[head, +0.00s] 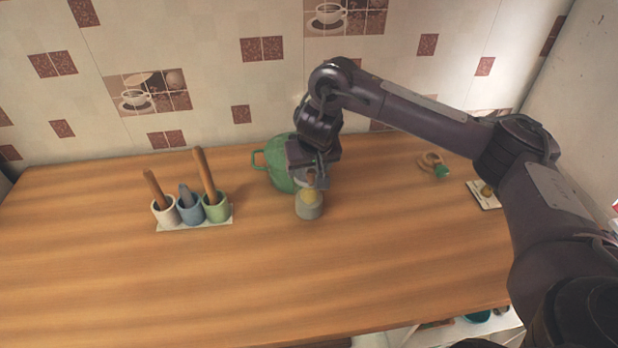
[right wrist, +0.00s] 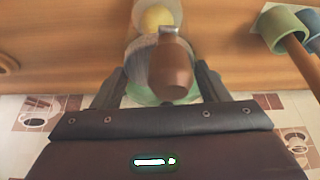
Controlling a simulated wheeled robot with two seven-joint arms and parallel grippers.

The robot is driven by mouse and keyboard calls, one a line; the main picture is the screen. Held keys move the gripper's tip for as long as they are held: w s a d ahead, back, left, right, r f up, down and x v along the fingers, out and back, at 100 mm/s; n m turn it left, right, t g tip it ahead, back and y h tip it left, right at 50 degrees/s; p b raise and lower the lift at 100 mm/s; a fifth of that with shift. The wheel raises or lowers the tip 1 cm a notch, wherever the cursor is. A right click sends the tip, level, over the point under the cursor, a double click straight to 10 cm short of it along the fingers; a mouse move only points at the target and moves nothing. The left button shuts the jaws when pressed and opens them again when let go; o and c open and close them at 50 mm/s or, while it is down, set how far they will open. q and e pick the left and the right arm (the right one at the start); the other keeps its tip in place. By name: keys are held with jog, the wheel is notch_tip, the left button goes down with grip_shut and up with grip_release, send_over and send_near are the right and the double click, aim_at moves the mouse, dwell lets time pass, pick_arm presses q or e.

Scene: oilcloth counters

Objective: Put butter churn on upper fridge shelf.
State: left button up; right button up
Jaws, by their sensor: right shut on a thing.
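I cannot tell whether the churn's base touches the counter. The fridge shelf is not clearly in view. My left gripper is not in view.
A green pot (head: 279,172) with a side handle stands close behind the churn. A ring-like wooden item (head: 430,160) and a small card (head: 481,198) lie at right. The front counter is clear.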

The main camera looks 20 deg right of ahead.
notch_tip(320, 180, down, 2)
jog(key=shift+f+b, duration=0.2)
jog(key=shift+b, duration=0.15)
jog(key=shift+w, duration=0.1)
jog(key=shift+f, duration=0.1)
jog(key=o, duration=2)
jog(key=shift+f, duration=0.1)
jog(key=shift+c, duration=0.2)
